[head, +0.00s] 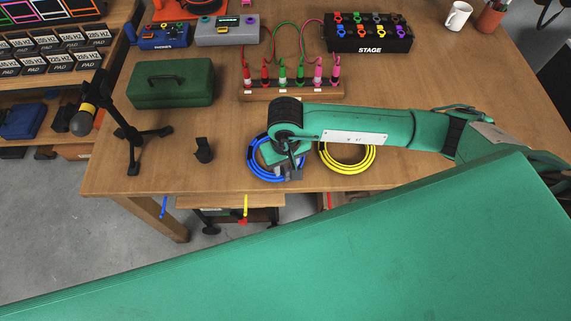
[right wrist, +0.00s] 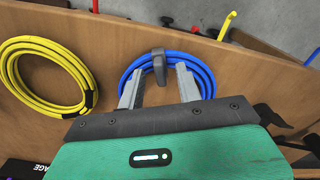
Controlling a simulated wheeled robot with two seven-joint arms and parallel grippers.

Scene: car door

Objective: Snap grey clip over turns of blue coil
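The blue coil (head: 262,172) lies on the wooden table near its front edge; it also shows in the right wrist view (right wrist: 205,72). My right gripper (right wrist: 158,72) is open above it, with its two fingers apart. The grey clip (right wrist: 158,66) shows between the fingertips at the coil's edge, with a visible gap on either side. I cannot tell whether it is seated over the turns. In the head view my right gripper (head: 289,168) covers part of the coil. My left gripper is not in view.
A yellow coil (head: 364,169) with a black band lies right of the blue one. A small black holder (head: 204,150), a tripod stand (head: 131,135) and a green case (head: 172,84) are to the left. A wooden rack of coloured plugs (head: 290,90) stands behind.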

